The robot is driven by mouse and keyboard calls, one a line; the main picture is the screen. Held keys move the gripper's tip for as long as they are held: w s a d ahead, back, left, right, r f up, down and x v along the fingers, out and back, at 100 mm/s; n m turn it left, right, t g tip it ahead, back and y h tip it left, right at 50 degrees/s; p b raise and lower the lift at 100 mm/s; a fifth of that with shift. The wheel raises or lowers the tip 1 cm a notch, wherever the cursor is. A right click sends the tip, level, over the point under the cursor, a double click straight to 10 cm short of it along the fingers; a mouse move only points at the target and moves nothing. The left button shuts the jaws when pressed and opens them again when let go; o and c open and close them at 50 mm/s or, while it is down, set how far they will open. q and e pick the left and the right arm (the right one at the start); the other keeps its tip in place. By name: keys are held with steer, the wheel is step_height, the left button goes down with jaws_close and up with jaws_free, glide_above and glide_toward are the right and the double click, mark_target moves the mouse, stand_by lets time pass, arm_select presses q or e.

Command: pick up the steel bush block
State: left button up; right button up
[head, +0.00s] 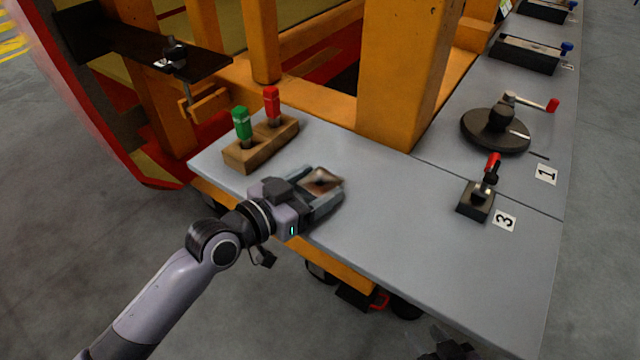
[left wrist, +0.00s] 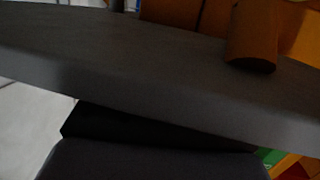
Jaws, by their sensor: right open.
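The steel bush block (head: 322,180), a small squarish piece with a brownish top and a dark middle, is at the front of the grey table, left of its middle. My left gripper (head: 326,187) is at the block, with a finger on each side of it. I cannot tell whether the fingers press on it or whether it rests on the table. The fingers and gripper body hide part of the block. The left wrist view does not show the block. My right gripper (head: 446,346) is open, dark and partly cut off at the bottom edge, below the table front.
A wooden holder (head: 262,146) with a green-handled tool (head: 242,126) and a red-handled tool (head: 272,106) stands behind my left gripper. A red-handled clamp (head: 478,196) and a round dark fixture (head: 495,130) stand right. An orange post (head: 405,75) rises behind the table. The table's front right is clear.

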arm_select(q)
steer(key=shift+c, duration=1.2)
steer(key=shift+r, duration=0.1)
